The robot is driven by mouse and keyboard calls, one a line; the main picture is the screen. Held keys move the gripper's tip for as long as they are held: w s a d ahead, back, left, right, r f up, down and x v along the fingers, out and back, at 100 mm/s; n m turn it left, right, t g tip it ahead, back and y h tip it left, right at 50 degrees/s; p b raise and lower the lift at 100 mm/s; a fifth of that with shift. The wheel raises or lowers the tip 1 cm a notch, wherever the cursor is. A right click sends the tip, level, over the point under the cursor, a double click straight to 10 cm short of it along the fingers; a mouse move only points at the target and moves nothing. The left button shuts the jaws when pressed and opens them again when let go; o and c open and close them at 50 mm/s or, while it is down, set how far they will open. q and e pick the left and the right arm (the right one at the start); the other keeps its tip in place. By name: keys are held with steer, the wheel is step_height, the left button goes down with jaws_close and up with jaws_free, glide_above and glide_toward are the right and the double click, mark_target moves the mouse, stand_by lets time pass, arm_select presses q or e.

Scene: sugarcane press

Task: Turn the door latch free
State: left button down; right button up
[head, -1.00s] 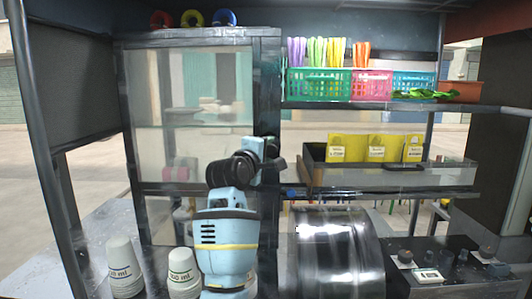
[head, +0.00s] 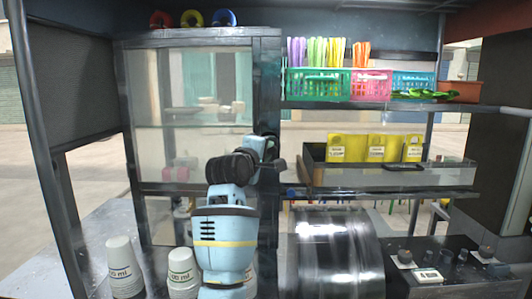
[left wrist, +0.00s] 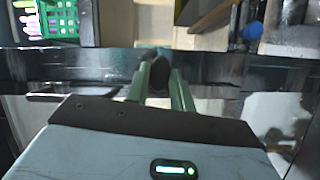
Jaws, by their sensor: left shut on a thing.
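The glass-panelled cabinet door (head: 150,188) with its dark frame stands at left centre in the head view and looks closed. My left gripper (head: 277,163) is at the door frame's right edge, with my light blue arm reaching up from below. In the left wrist view the two green fingers of my left gripper (left wrist: 160,82) are shut on the door latch (left wrist: 158,62), a dark rounded knob on a dark frame bar. In the head view the latch is largely hidden by my gripper and wrist. My right gripper is not in view.
Paper cups (head: 122,268) stand at lower left. A shiny metal drum (head: 337,255) is right of my arm, with a control panel (head: 440,268) beyond it. Coloured baskets (head: 318,84) sit on the upper right shelf, above a tray (head: 390,176) with yellow dividers.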

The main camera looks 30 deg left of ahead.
arm_select(q)
steer(key=shift+w+d+r+m+g+y, duration=0.15)
steer(key=shift+m+g+y, duration=0.7)
steer(key=shift+m, duration=1.2)
steer(key=shift+d+r+m+g+y, duration=0.1)
steer(key=shift+m+g+y, duration=0.45)
steer(key=shift+m+g, duration=1.1)
steer(key=shift+w+d+r+m+g+y, duration=0.15)
steer(key=shift+m+g+y, duration=0.45)
steer(key=shift+m, duration=1.9)
steer(key=shift+s, duration=0.1)
steer(key=c, duration=2.2)
jaws_free()
steer(key=c, duration=1.2)
jaws_free()
steer(key=v, duration=0.7)
steer(key=shift+s+d, duration=0.2)
steer(key=shift+s, duration=0.15)
